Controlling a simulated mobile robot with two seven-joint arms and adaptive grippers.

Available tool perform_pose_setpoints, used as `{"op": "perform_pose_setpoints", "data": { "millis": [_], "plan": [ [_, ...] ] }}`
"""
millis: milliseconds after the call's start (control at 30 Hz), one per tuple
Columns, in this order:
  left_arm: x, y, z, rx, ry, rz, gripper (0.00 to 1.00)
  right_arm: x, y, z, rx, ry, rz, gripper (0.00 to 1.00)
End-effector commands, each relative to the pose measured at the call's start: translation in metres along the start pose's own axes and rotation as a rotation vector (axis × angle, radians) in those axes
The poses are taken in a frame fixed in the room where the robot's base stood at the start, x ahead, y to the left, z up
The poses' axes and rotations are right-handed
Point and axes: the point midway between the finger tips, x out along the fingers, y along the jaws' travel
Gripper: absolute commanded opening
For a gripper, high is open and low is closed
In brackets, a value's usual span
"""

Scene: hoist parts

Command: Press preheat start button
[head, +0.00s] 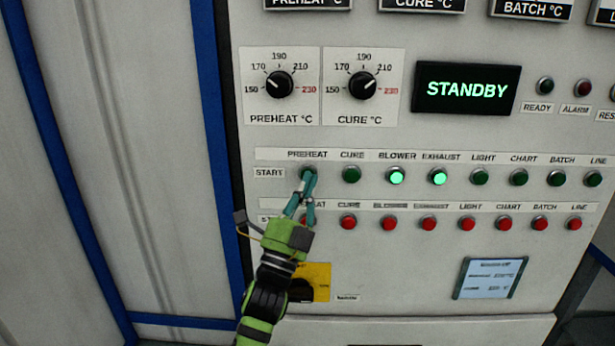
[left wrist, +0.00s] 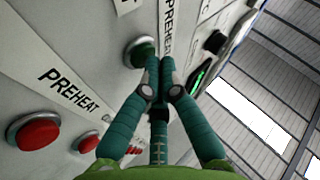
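The preheat start button (head: 308,171) is a dark green button at the left end of the START row in the head view, partly hidden behind my left gripper (head: 309,175). In the left wrist view the green button (left wrist: 139,51) is unlit, just left of and beyond the fingertips. My left gripper (left wrist: 160,62) has its teal fingers brought together with nothing visible between them. Its tips are at or very near the button; I cannot tell whether they touch it. My right gripper is not in view.
Red stop buttons (head: 348,222) run below the start row. The blower (head: 397,177) and exhaust (head: 439,177) start buttons glow green. The display (head: 467,89) reads STANDBY. Two temperature knobs (head: 279,85) sit above.

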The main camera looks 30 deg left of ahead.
Motion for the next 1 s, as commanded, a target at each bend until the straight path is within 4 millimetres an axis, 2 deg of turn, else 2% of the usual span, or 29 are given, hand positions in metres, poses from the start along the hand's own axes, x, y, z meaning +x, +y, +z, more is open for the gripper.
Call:
{"op": "perform_pose_setpoints", "data": {
  "millis": [500, 1000],
  "plan": [
    [0.001, 0.001, 0.001, 0.000, -0.001, 0.000, 0.00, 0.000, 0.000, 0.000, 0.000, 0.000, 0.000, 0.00],
    [-0.011, -0.007, -0.007, 0.001, -0.001, 0.000, 0.00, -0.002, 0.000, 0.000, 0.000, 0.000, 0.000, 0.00]
  ]
}}
